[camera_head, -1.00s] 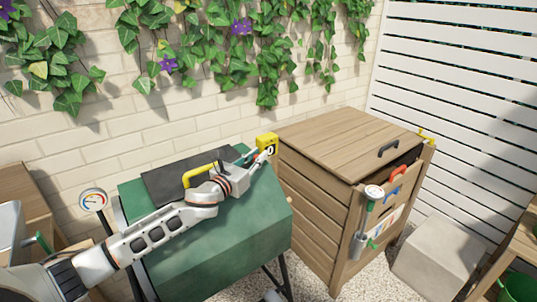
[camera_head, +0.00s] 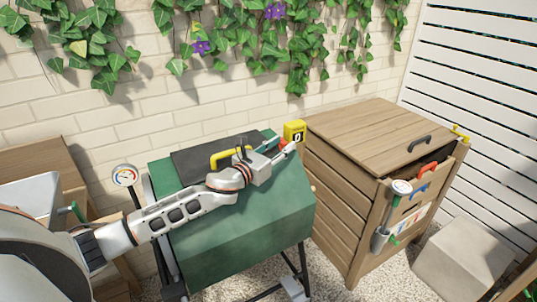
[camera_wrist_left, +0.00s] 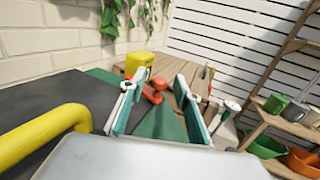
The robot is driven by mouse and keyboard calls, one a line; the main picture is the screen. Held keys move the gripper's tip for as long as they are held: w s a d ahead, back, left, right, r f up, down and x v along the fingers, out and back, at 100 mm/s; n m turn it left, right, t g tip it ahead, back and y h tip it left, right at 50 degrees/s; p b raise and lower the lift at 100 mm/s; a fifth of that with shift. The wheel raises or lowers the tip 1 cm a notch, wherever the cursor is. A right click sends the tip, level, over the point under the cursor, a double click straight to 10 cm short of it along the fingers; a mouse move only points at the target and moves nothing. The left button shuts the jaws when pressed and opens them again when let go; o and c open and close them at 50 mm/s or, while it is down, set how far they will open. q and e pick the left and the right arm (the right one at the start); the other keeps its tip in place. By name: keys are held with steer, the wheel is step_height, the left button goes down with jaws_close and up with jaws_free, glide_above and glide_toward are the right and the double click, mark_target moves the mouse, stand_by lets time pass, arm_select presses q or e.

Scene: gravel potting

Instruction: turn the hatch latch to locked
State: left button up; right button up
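A green drum (camera_head: 250,234) on dark legs stands against the wall. Its black hatch (camera_head: 190,166) with a yellow bar handle (camera_head: 231,153) is on top; both also show in the left wrist view, the handle (camera_wrist_left: 38,138) very near. A red-orange latch (camera_wrist_left: 153,90) lies past the handle, before a yellow box (camera_head: 294,131) with a dark symbol. My left gripper (camera_head: 281,143) is open, its teal-padded fingers on either side of the latch in the left wrist view (camera_wrist_left: 160,82). Whether they touch it I cannot tell. My right gripper is not in view.
A wooden cabinet (camera_head: 333,190) with coloured handles stands right of the drum, close to my left gripper. A round dial (camera_head: 125,175) is at the drum's left. A grey block (camera_head: 462,262) is on the gravel at the right. Ivy hangs on the wall behind.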

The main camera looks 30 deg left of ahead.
arm_select(q)
steer(key=v, duration=1)
steer(key=shift+s, duration=0.2)
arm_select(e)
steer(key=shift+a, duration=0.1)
arm_select(q)
steer(key=shift+c, duration=0.4)
